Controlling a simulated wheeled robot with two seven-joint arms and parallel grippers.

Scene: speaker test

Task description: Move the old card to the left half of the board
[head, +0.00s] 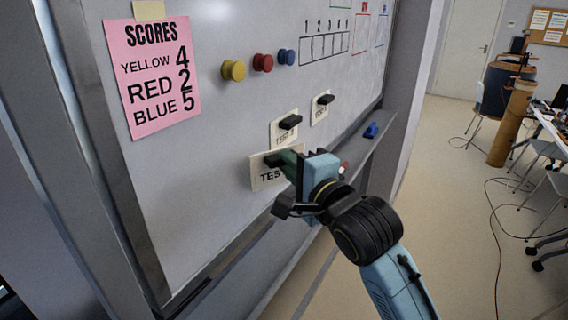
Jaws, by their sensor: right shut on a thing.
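Three cream cards with dark magnet handles are on the whiteboard (215,190). The nearest card (260,181) reads "TES" before my right gripper hides the rest. A second card (279,139) and a third card (318,112) sit above it and to the right. Their lettering is too small to tell which is the old one. My right gripper (289,164) is at the nearest card, shut on its dark handle (273,160). The card looks to be at the board's surface; I cannot tell whether it touches. My left gripper is not in view.
A pink "SCORES" sheet (152,85) hangs at the upper left. Yellow (233,70), red (263,62) and blue (286,57) round magnets sit right of it. A blue object (371,130) lies on the board's ledge (350,148). The board below the pink sheet is bare.

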